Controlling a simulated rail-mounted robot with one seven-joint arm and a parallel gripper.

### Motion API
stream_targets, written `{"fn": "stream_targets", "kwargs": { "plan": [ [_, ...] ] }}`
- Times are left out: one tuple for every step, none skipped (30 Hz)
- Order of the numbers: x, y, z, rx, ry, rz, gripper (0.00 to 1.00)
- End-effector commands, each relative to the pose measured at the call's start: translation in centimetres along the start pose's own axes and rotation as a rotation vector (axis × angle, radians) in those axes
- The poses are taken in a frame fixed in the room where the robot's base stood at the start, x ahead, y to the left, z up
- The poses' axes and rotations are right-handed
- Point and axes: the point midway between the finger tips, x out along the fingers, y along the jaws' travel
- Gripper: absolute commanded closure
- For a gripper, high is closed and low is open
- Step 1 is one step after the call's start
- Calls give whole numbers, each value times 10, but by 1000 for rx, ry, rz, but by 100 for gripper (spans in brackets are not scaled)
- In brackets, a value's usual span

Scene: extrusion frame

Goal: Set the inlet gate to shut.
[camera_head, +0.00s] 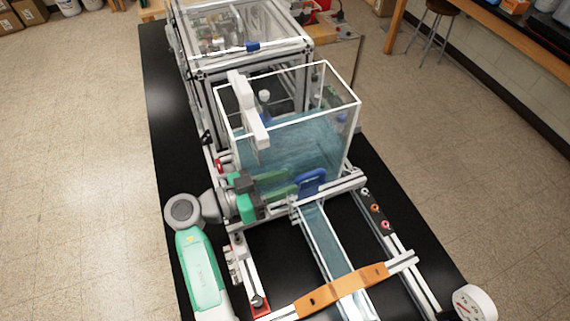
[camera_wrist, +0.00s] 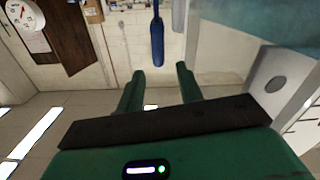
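A blue handle (camera_head: 311,181), which looks like the inlet gate's, stands at the front foot of the clear water tank (camera_head: 335,85), at the head of the channel. In the wrist view the blue handle (camera_wrist: 157,38) hangs just beyond my fingertips, sideways between them. My gripper (camera_head: 290,182) comes in from the left with its green fingers pointing at the handle. In the wrist view my gripper (camera_wrist: 160,70) is open, with nothing between the fingers. I cannot tell whether they touch the handle, nor how far the gate is open.
The water channel (camera_head: 328,246) runs forward from the tank, crossed by an orange bridge (camera_head: 340,290). Small colored knobs (camera_head: 375,208) sit on the right rail. A round white gauge (camera_head: 474,303) stands front right. A framed enclosure (camera_head: 245,40) is behind the tank.

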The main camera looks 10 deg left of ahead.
Motion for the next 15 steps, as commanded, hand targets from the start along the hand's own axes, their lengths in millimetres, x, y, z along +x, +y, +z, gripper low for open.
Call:
{"fn": "stream_targets", "kwargs": {
  "plan": [
    [-3,0,5,-2,19,11,64],
    [-4,0,6,-1,26,16,64],
    [-5,0,6,-1,33,20,64],
    [-5,1,6,-1,35,21,64],
    [-5,1,6,0,35,22,64],
    [-4,1,5,0,34,22,64],
    [-2,1,4,0,34,22,64],
    [2,2,4,0,33,23,64],
    [8,2,3,0,32,24,64],
    [13,2,3,0,32,24,64],
    [19,2,2,0,32,23,64],
    [27,3,2,0,31,24,64],
    [33,3,2,0,32,23,64],
    [39,3,2,-1,32,23,64],
    [46,3,1,-1,32,22,64]
  ]
}}
